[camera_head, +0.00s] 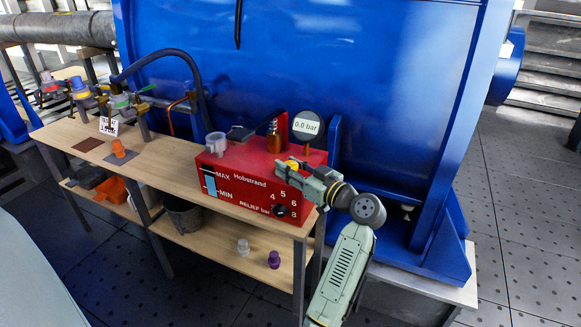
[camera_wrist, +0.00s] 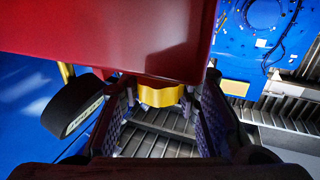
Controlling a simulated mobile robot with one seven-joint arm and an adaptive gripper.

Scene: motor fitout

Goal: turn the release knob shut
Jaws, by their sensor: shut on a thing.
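The red pump box (camera_head: 232,178) stands on the right end of the wooden bench, with MAX, MIN, Hobstrand and RELIEF bar marked on its front. The yellow knob, which I take for the release knob, shows in the wrist view (camera_wrist: 160,95) by the red box wall. My gripper (camera_wrist: 168,92) has one finger on each side of this knob and is shut on it. In the head view, my gripper (camera_head: 312,182) reaches the box's right end from the right and partly hides it. The knob's turn angle cannot be told.
A black dial (camera_head: 280,211) sits on the box front. The blue machine wall (camera_head: 340,60) rises close behind.

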